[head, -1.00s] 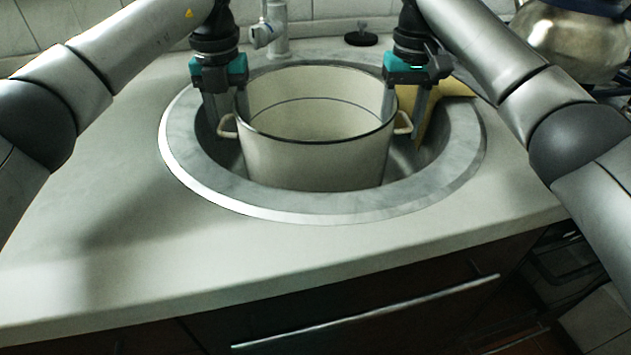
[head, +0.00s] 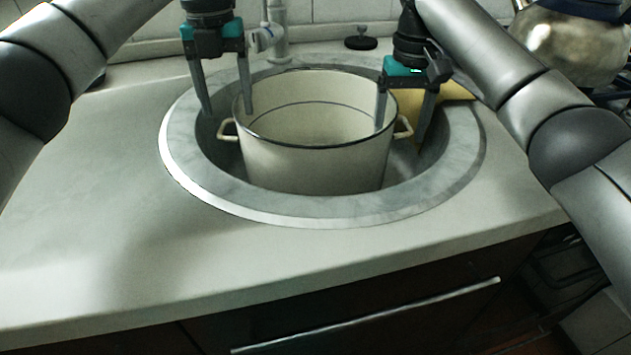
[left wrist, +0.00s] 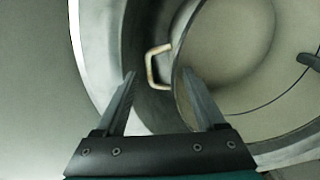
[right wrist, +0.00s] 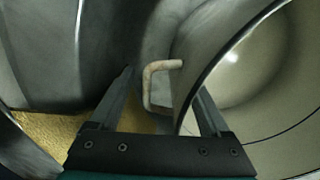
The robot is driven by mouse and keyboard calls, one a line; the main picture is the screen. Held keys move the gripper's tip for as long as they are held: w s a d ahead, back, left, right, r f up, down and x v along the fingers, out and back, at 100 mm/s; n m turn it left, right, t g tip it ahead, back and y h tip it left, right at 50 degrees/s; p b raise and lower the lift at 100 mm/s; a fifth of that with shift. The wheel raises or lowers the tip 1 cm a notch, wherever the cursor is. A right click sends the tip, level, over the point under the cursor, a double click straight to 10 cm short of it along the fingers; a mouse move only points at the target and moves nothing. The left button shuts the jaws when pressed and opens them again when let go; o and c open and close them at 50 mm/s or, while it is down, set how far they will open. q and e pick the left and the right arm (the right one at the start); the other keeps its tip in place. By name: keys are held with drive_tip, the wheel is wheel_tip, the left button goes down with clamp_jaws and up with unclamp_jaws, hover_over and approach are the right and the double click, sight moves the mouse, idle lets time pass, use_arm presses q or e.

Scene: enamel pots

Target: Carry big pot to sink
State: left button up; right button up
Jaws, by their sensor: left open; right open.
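The big cream enamel pot (head: 315,165) with a dark rim stands upright inside the round sink (head: 185,190). My left gripper (head: 228,112) is open and empty, above the pot's left handle (head: 227,129); in the left wrist view that handle (left wrist: 150,66) lies ahead of the spread fingers. My right gripper (head: 399,135) is open at the pot's right handle (head: 404,128), one finger inside the rim and one outside. In the right wrist view this handle (right wrist: 152,88) shows between the fingers, not clamped. The pot's base is hidden by the sink edge.
A tap (head: 276,30) stands behind the sink, with a black stopper (head: 361,38) beside it. A yellow cloth or sponge (head: 455,91) lies at the sink's right. A metal kettle (head: 575,42) is at the back right. The counter (head: 100,220) at left and front is clear.

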use_arm(q)
wheel_tip(320, 180, up, 2)
drive_tip(key=shift+r, duration=0.2)
use_arm(e)
drive_tip(key=shift+r, duration=0.15)
use_arm(q)
drive_tip(key=shift+d, duration=0.1)
use_arm(e)
wheel_tip(320, 180, up, 12)
idle(0.6)
